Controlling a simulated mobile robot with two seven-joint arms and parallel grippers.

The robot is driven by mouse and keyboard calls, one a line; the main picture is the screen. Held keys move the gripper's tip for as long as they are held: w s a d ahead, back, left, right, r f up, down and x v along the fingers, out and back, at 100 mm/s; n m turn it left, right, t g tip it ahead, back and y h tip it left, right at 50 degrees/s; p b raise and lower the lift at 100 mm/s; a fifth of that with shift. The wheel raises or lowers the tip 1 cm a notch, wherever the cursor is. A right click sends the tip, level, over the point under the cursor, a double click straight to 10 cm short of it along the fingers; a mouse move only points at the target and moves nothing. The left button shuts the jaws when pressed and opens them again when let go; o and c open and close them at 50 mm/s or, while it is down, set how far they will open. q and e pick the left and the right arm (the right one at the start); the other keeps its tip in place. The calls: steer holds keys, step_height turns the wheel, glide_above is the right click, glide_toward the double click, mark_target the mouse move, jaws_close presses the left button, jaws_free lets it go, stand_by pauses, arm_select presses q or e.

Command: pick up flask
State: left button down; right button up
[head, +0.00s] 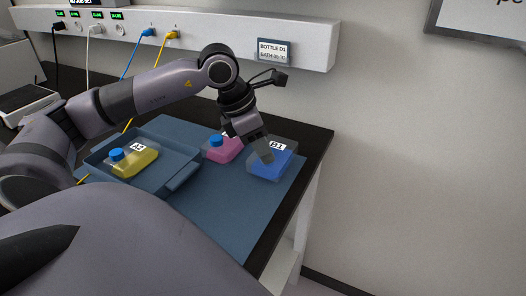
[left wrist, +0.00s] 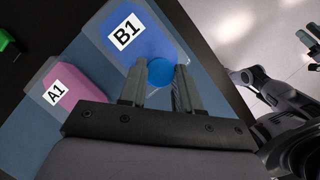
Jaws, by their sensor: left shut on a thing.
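The flask labelled B1 (head: 268,164), clear with blue contents, lies flat on the blue mat. My left gripper (head: 262,151) reaches down to it from above and hides its cap in the head view. In the left wrist view my left gripper's fingers (left wrist: 161,84) are shut on the blue cap (left wrist: 161,72) of flask B1 (left wrist: 140,40). A flask with pink contents (head: 222,150) lies just left of it, and its label reads A1 in the left wrist view (left wrist: 72,90). A flask labelled A2 with yellow contents (head: 135,162) lies in the blue tray.
The blue tray (head: 181,180) stands left of the pink flask on the mat (head: 240,210). The dark table's right edge is close to flask B1. Cables hang from a wall strip behind. Dark arm parts (left wrist: 285,110) show at the right of the left wrist view.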

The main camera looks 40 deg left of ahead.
arm_select(q)
step_height(320, 180, up, 18)
steer(key=p, duration=0.2)
stand_by(0.4)
steer(key=c, duration=1.4)
jaws_free()
jaws_close()
